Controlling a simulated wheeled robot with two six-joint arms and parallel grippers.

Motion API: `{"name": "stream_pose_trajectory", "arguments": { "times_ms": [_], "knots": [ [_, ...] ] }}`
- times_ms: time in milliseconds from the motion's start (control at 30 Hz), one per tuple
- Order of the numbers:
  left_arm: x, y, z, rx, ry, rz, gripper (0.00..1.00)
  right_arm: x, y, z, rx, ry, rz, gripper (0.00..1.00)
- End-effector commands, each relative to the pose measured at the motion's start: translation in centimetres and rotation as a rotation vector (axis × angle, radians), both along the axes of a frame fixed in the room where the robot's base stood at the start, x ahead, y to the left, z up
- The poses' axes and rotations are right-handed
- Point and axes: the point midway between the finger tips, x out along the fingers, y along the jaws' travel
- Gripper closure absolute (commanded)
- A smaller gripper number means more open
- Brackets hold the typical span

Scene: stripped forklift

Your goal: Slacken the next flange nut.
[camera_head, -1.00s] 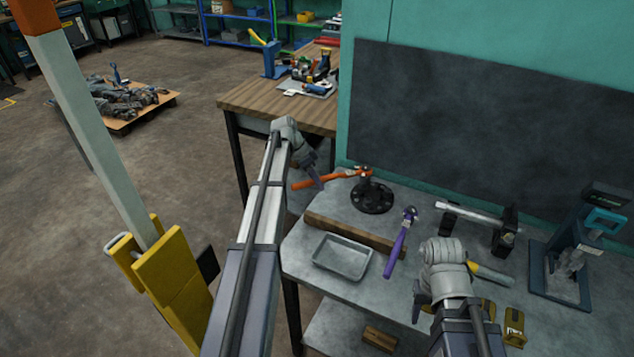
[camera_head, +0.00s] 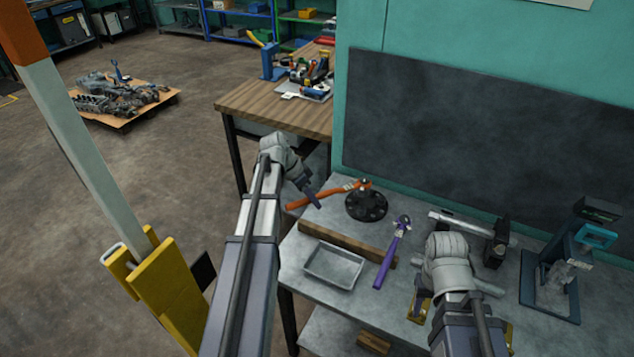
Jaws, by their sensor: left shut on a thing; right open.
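A black round flange (camera_head: 366,207) with bolt holes stands on the grey bench. My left gripper (camera_head: 313,198) is shut on the wrench's orange handle, left of the flange. A purple wrench (camera_head: 391,254) lies on the bench in front of the flange. My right gripper (camera_head: 421,304) is open and empty over the bench's front right, apart from the purple wrench.
A shallow metal tray (camera_head: 333,266) and a wooden bar (camera_head: 347,243) lie in front of the flange. A hammer (camera_head: 465,222) and a dark blue press-like stand (camera_head: 553,285) are at the right. A dark board (camera_head: 480,140) backs the bench.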

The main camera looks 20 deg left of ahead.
Motion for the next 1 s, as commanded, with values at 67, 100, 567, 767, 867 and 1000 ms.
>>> {"name": "stream_pose_trajectory", "arguments": {
  "times_ms": [67, 100, 567, 767, 867, 1000],
  "knots": [
    [-2.5, -0.9, 0.7, -0.003, -0.003, 0.014, 1.00, 0.0, 0.0, 0.7, 0.000, 0.000, 0.000, 0.50],
    [-2.8, -0.9, 0.7, -0.004, -0.004, 0.018, 1.00, 0.0, 0.0, 0.7, 0.000, 0.000, 0.000, 0.50],
    [-2.6, -0.8, -1.5, -0.003, -0.004, 0.020, 1.00, 0.0, 0.0, -1.6, 0.000, 0.000, 0.000, 0.50],
    [-2.6, -0.8, -3.4, -0.003, -0.004, 0.020, 1.00, 0.0, 0.0, -3.5, 0.000, 0.000, 0.000, 0.50],
    [-2.6, -0.8, -4.0, -0.003, -0.004, 0.020, 1.00, 0.0, 0.0, -4.0, 0.000, 0.000, 0.000, 0.50],
    [-2.6, -0.8, -4.1, -0.003, -0.004, 0.020, 1.00, 0.0, 0.0, -4.1, 0.000, 0.000, 0.000, 0.50]
  ]
}}
